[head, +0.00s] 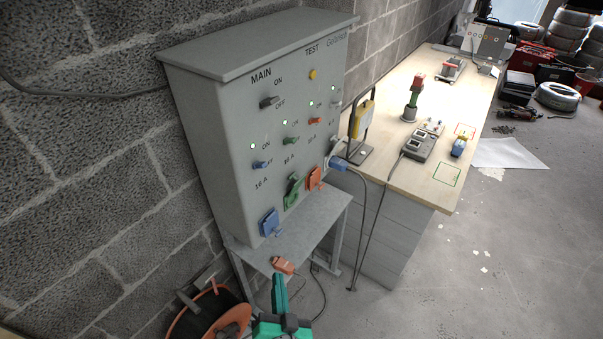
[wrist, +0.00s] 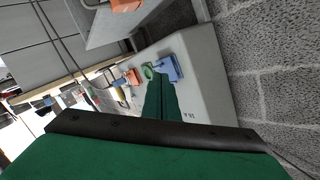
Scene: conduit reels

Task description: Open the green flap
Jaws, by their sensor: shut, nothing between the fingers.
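The green flap (head: 293,190) is on the socket row low on the grey panel box, between a blue flap (head: 270,223) and a red-orange flap (head: 315,179). In the wrist view the green flap (wrist: 148,73) shows as a small green shape just beyond the fingertips; whether it is open is too small to tell. My gripper (head: 279,279) has green fingers, which are shut and empty. It is below and in front of the panel, apart from the flap in the head view. The fingers (wrist: 158,80) hide part of the panel in the wrist view.
A shelf (head: 328,218) under the panel holds an orange plug (head: 284,265) with a cable. A blue plug (head: 338,163) sits beside the red-orange flap. A workbench (head: 420,180) with tools is at right.

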